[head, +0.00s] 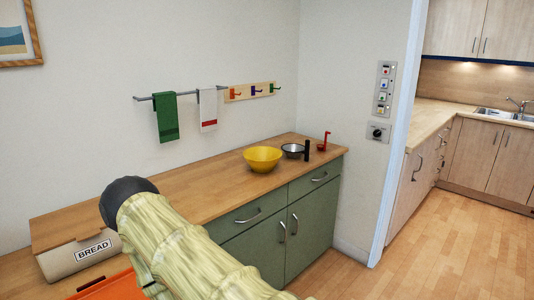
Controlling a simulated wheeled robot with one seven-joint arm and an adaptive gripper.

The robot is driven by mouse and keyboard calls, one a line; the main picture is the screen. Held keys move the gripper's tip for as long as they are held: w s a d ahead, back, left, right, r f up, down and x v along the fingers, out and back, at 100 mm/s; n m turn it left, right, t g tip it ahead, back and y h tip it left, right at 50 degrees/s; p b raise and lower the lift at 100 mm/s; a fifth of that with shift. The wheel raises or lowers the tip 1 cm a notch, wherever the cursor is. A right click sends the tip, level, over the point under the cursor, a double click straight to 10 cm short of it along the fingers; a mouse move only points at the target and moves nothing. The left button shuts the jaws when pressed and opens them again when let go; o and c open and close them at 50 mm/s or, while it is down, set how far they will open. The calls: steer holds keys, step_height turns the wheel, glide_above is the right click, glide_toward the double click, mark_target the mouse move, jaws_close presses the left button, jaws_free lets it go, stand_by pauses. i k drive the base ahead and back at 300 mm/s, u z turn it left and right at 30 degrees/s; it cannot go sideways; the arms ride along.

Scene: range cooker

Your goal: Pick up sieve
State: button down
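A small grey metal bowl-shaped sieve (293,151) with an upright black handle sits on the wooden top of the green cabinet, near its right end. Its mesh is too small to make out. My arm, pale yellow-green with a dark rounded joint, fills the lower middle of the head view, well to the left of and nearer than the sieve. My gripper is not in view.
A yellow bowl (262,159) stands just left of the sieve and a red ladle (322,143) just right. A bread box (75,252) and an orange object (105,284) are at lower left. Towels (166,118) hang above. The counter (190,180) left of the bowl is clear.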

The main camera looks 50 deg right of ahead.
mark_target(296, 147)
steer(key=z, duration=1.85)
